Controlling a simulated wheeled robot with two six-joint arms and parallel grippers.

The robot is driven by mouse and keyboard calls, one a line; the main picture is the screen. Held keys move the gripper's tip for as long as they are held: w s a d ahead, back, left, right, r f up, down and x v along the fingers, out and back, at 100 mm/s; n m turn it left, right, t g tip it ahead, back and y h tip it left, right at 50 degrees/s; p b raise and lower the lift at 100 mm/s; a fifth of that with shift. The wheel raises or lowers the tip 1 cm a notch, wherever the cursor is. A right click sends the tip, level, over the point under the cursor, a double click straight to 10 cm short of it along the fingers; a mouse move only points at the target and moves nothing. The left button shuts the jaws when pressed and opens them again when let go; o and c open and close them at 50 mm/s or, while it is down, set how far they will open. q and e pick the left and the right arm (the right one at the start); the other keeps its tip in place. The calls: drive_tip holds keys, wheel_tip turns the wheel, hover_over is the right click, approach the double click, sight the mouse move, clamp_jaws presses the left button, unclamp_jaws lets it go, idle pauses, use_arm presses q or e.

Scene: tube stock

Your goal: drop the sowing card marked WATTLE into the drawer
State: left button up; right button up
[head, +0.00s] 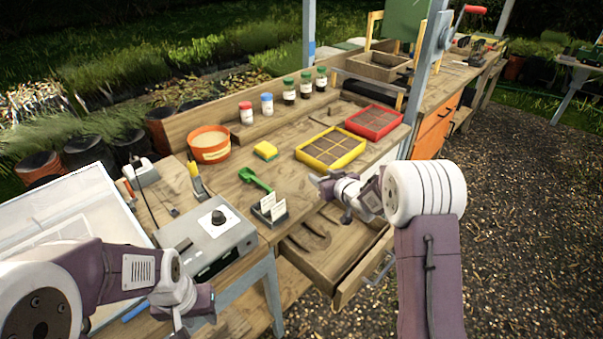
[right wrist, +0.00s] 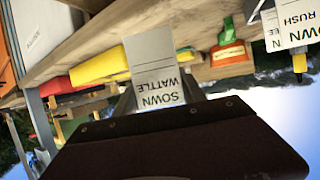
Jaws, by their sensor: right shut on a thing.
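The sowing card marked WATTLE (right wrist: 157,72) is in the jaws of my right gripper in the right wrist view, its print upside down. In the head view my right gripper (head: 322,184) is above the bench's front edge, near the open drawer (head: 362,268); I cannot make out the card there. The drawer is pulled out below the bench top, and curved dark shapes show inside. My left gripper (head: 188,312) is at the lower left, away from the drawer; its jaws are too unclear to read.
A dark card holder (head: 270,216) with white cards stands at the bench edge; a card marked RUSH (right wrist: 292,22) shows in the right wrist view. A grey box with a knob (head: 208,240), a green scoop (head: 255,179) and yellow (head: 331,148) and red trays (head: 374,122) are nearby.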

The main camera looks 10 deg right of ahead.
drive_tip(key=shift+w+d+f, duration=0.15)
drive_tip(key=shift+d, duration=0.25)
drive_tip(key=shift+s+a, duration=0.2)
drive_tip(key=shift+a, duration=0.05)
drive_tip(key=shift+s+a+f+b, duration=0.1)
drive_tip(key=shift+f+b, duration=0.2)
drive_tip(key=shift+b, duration=0.3)
wheel_tip(320, 180, down, 5)
drive_tip(key=b, duration=0.4)
drive_tip(key=shift+f, duration=0.1)
